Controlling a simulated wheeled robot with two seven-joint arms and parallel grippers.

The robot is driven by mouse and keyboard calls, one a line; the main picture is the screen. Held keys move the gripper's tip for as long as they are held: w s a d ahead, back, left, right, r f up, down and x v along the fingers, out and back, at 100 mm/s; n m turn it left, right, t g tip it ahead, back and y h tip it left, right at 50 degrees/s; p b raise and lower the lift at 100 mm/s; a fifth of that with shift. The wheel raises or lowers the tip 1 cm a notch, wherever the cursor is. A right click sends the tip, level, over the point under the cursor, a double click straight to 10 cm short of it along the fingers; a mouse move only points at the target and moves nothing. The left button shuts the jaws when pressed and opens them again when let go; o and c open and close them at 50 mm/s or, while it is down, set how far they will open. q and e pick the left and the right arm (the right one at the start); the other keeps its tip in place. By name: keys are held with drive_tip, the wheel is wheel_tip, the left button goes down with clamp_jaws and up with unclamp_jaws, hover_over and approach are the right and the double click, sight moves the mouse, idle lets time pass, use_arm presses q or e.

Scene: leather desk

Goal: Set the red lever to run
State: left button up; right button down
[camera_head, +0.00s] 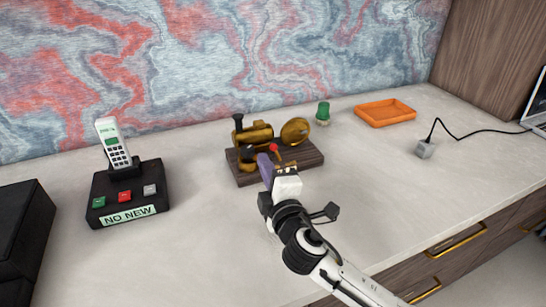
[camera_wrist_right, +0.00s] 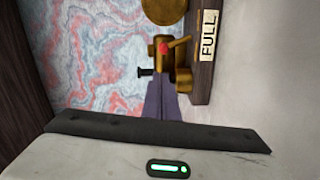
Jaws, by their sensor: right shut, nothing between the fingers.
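A brass model engine (camera_head: 255,134) with a black chimney and a round flywheel (camera_head: 295,131) stands on a dark wooden base (camera_head: 312,159). Its lever has a red knob (camera_head: 273,147), which also shows in the right wrist view (camera_wrist_right: 164,48). A label reading FULL (camera_wrist_right: 208,36) is on the base's edge in that view; whatever else is labelled is hidden or too small. My right gripper (camera_head: 264,163) has purple fingers, shut and empty, close in front of the engine. In the wrist view the fingertips (camera_wrist_right: 160,80) are just short of the knob, apparently apart from it. My left gripper is not in view.
A telephone (camera_head: 114,145) on a black stand (camera_head: 128,190) reading NO NEW is left of the engine. A black box (camera_head: 22,235) is at far left.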

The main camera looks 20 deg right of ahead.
sight(276, 153)
drive_tip(key=w+d, duration=0.2)
drive_tip(key=shift+d+f, duration=0.2)
drive_tip(key=shift+d, duration=0.1)
drive_tip(key=shift+w+d, duration=0.15)
drive_tip(key=shift+w, duration=0.05)
